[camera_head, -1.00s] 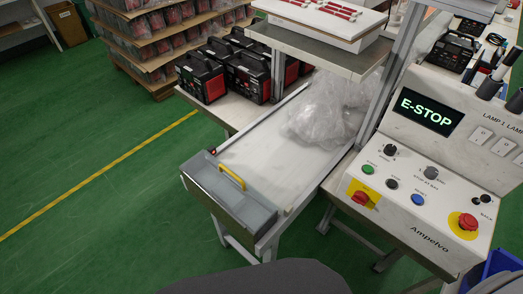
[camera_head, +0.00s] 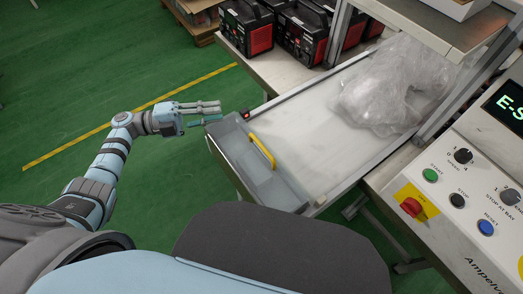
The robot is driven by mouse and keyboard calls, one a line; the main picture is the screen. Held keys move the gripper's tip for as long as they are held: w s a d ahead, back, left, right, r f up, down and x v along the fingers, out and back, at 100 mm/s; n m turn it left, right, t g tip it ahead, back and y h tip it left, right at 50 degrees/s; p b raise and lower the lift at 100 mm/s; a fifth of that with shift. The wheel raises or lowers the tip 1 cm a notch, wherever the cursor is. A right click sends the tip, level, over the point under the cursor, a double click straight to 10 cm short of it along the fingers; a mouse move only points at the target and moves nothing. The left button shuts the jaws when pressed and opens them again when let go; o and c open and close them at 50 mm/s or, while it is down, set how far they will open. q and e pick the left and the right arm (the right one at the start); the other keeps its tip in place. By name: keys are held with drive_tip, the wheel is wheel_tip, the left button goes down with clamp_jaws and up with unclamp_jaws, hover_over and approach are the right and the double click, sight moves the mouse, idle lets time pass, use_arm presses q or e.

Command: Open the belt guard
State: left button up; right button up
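The belt guard (camera_head: 262,178) is a grey, see-through box-like cover with a yellow handle (camera_head: 262,151) on its edge toward the belt. It lies down over the near end of the white conveyor belt (camera_head: 315,130). My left gripper (camera_head: 219,112) is just left of the guard's far left corner, with its fingers pointing right. The fingers are apart with nothing between them, and the gripper is clear of the yellow handle. My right gripper is not in view.
A crumpled clear plastic bag (camera_head: 385,90) lies on the belt. The control panel (camera_head: 450,200) with buttons stands at the right. Black and red devices (camera_head: 245,27) stand on the table behind the belt. Green floor (camera_head: 100,60) at the left is free.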

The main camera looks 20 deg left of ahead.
sight(261, 145)
use_arm(q)
drive_tip(key=s+d+m+g, duration=0.1)
drive_tip(key=s+m+g, duration=0.4)
drive_tip(key=s+g, duration=0.15)
drive_tip(key=d+p, duration=0.1)
drive_tip(key=d, duration=0.3)
drive_tip(key=w+d+f+p, duration=0.1)
drive_tip(key=d, duration=0.4)
drive_tip(key=d+p, duration=0.1)
drive_tip(key=d, duration=0.4)
drive_tip(key=shift+w+f, duration=0.15)
drive_tip(key=shift+f, duration=0.15)
drive_tip(key=shift+a, duration=0.1)
clamp_jaws()
